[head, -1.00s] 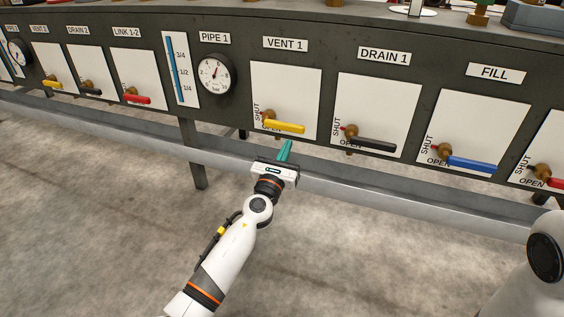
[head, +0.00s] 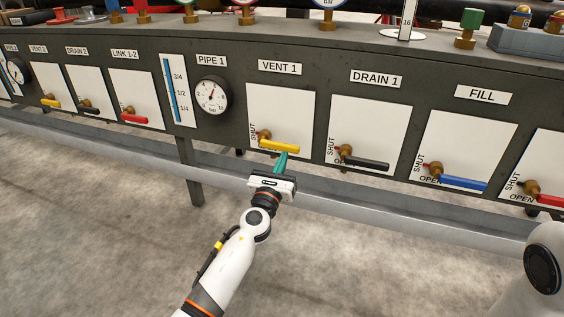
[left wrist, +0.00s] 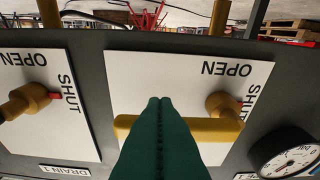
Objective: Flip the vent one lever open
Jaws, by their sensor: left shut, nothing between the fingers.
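The vent one lever (head: 284,147) is a yellow bar on a brass valve, on a white plate under the VENT 1 label (head: 280,68). It lies nearly level, pointing right from its valve. SHUT is printed beside the valve; the OPEN print is covered in the head view but shows upside down in the left wrist view. My left gripper (head: 283,156), with green fingers, is shut and empty at the lever's underside. In the left wrist view the fingers (left wrist: 160,100) overlap the yellow bar (left wrist: 205,129); I cannot tell whether they touch it. My right gripper is out of view.
To the right are the black DRAIN 1 lever (head: 366,163) and the blue FILL lever (head: 462,183). The PIPE 1 gauge (head: 212,95) is to the left. A grey rail (head: 350,200) runs below the panel. The floor in front is clear.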

